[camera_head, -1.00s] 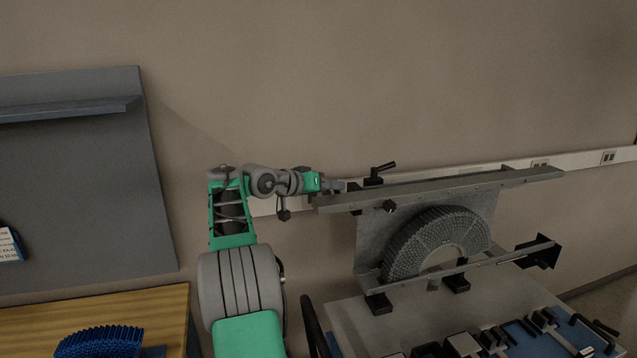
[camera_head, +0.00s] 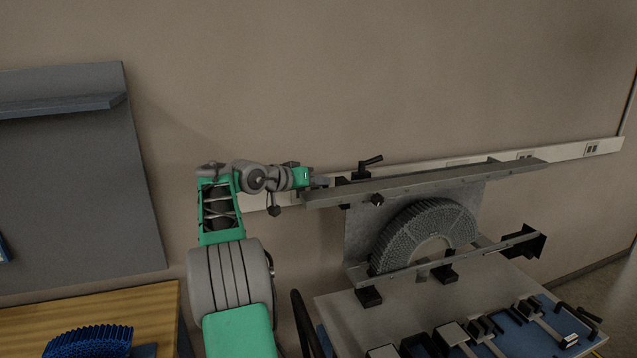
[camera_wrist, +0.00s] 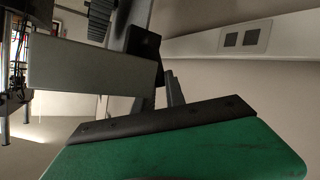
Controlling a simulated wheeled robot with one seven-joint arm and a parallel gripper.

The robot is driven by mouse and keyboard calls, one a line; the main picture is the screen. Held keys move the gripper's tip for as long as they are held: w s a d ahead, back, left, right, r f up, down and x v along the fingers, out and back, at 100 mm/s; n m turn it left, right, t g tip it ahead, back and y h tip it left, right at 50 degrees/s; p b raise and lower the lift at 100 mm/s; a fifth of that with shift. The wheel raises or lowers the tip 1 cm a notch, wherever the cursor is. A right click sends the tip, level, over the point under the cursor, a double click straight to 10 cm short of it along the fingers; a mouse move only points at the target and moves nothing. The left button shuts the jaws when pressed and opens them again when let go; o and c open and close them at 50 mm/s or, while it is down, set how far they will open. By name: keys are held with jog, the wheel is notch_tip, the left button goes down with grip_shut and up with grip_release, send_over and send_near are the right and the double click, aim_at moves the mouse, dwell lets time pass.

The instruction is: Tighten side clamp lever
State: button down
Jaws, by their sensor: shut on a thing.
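The lattice specimen (camera_head: 432,222), a grey half-ring, stands between an upper metal beam (camera_head: 430,184) and a lower bar (camera_head: 425,266) on the fixture. A black clamp lever (camera_head: 370,161) stands up behind the upper beam. My gripper (camera_head: 324,182) is at the left end of that beam, beside a black clamp block (camera_head: 343,191). It is shut on a small part there, seemingly the side clamp lever, which is mostly hidden by the fingers. In the wrist view, the beam's pale end (camera_wrist: 85,68) and a black block (camera_wrist: 145,56) lie just beyond my green gripper body.
A black end piece (camera_head: 528,241) sticks out at the right of the lower bar. A blue tray (camera_head: 548,316) with black and metal clamps lies at the front right. A wooden table (camera_head: 150,300) with a blue lattice piece (camera_head: 90,340) is at the lower left. The wall is close behind.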

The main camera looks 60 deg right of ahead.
jog(key=c, duration=1.3)
grip_release()
jog(key=v, duration=0.6)
